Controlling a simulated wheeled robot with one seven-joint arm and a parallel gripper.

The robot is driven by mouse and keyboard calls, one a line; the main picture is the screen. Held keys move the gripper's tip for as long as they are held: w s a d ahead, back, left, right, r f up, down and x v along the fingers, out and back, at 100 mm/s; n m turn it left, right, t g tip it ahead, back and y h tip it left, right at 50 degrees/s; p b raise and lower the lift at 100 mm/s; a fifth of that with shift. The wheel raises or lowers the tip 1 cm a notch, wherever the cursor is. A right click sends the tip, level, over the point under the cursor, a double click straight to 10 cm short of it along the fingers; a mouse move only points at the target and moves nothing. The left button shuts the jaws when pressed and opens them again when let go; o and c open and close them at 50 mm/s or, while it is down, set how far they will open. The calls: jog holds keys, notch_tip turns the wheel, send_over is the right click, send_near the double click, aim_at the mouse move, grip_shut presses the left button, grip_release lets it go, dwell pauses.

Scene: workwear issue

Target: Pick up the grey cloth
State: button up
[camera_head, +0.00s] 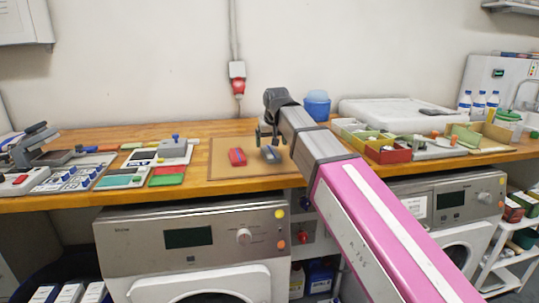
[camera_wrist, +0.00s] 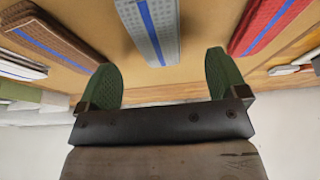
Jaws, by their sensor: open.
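The grey cloth (camera_wrist: 150,32) is a folded, textured piece with a blue stripe along it, lying on a tan mat (camera_head: 222,172). In the wrist view it is ahead of the gap between my two green fingers, its far end cut off by the frame edge. In the head view the grey cloth (camera_head: 271,156) lies just below my gripper (camera_head: 266,138). My gripper (camera_wrist: 163,78) is open, with nothing between its fingers. The fingers appear apart from the cloth; the exact height is hard to tell.
A red cloth (camera_wrist: 270,22) and a brown cloth (camera_wrist: 58,36), both blue-striped, lie on either side of the grey one. A blue tub (camera_head: 316,106) and green and red boxes (camera_head: 386,150) stand to the right. Small devices (camera_head: 172,148) fill the bench's left.

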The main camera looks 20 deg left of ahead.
aim_at(269, 151)
jog(key=x, duration=0.5)
jog(key=shift+w+a+r, duration=0.1)
jog(key=shift+w, duration=0.05)
jog(key=c, duration=1)
